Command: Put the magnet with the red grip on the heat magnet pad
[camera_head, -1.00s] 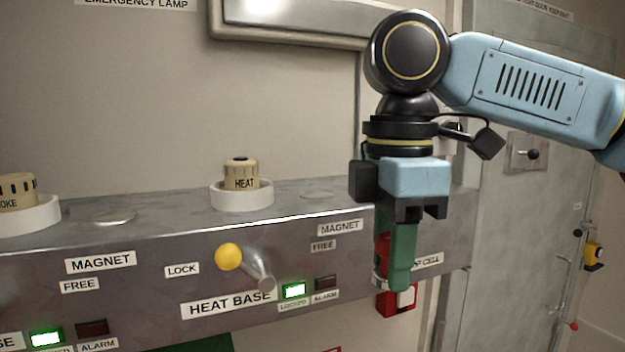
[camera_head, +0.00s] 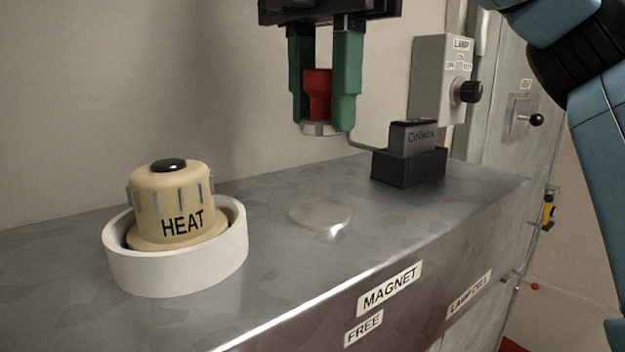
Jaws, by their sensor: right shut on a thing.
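The magnet with the red grip (camera_head: 317,92) has a round metal foot. My right gripper (camera_head: 324,105) comes down from above, its green fingers shut on the red grip. It holds the magnet upright in the air, above and a little behind the heat magnet pad. The heat magnet pad (camera_head: 321,214) is a flat, round, shiny disc on the metal ledge, and it is bare. A MAGNET label (camera_head: 390,288) and a FREE label (camera_head: 364,329) are on the ledge's front face below it. My left gripper is not in view.
The beige HEAT detector (camera_head: 178,205) sits in a white ring (camera_head: 176,268) left of the pad. A dark block marked Collneck (camera_head: 410,160) stands on the ledge (camera_head: 270,305) right of the pad. A lamp switch box (camera_head: 443,80) is on the wall behind.

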